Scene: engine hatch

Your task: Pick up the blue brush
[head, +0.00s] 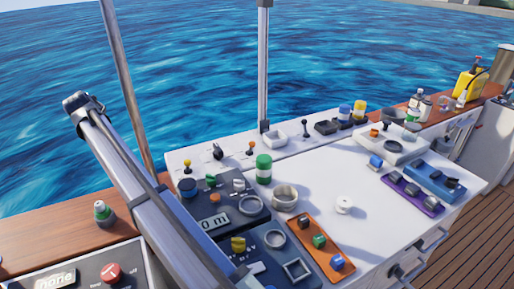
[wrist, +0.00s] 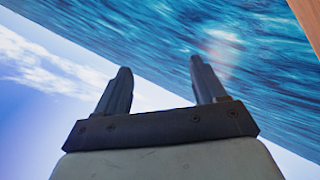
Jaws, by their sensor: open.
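I cannot make out a clear blue brush in either view. Small blue items show in the head view: a blue piece (head: 375,162) by the white tray, and a blue block (head: 337,262) on the orange panel. Neither can be told as a brush. My gripper (wrist: 159,68) is open and empty in the wrist view, its two dark fingers apart against water and sky. The gripper's fingers cannot be made out in the head view, so their distance from the worktop items cannot be told.
The white worktop (head: 400,215) carries a green-and-white can (head: 264,169), a metal cup (head: 285,197), an orange panel (head: 309,238) and a purple panel (head: 412,196). A vertical pole (head: 263,70) stands behind. A yellow container (head: 469,84) stands far right. The worktop's middle has bare room.

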